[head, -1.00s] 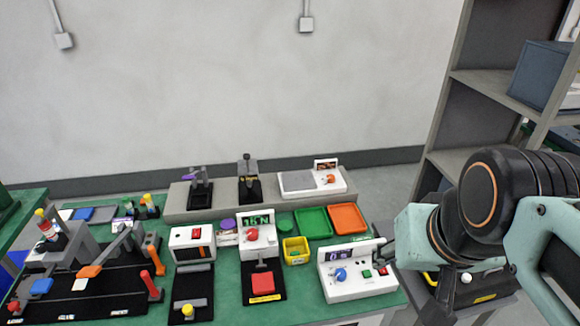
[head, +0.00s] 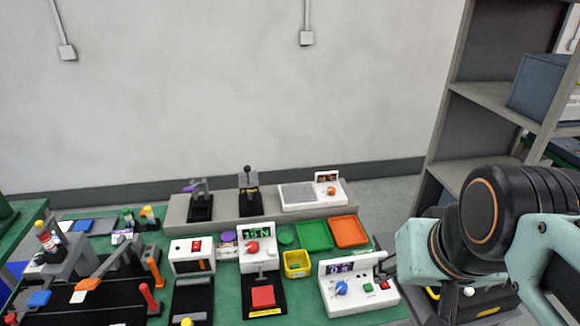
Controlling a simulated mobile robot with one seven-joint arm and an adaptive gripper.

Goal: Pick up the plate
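Nothing in the head view is clearly marked as the plate. Small flat pieces lie at the back left of the green table: a blue one (head: 83,225) and a grey one (head: 104,225). A green tray (head: 314,236) and an orange tray (head: 350,232) lie flat right of centre. My arm comes in from the right. A dark tip of my gripper (head: 387,264) shows beside the white box with the blue knob (head: 358,287). The rest of the gripper is hidden, and I cannot see its opening or anything in it. The flat pieces are well to its left.
A yellow bin (head: 296,264), a red-button box (head: 263,297) and several devices crowd the green table (head: 225,290). A grey raised ledge (head: 268,208) behind carries more devices. A tall shelf (head: 462,120) stands at the right. The wall is behind.

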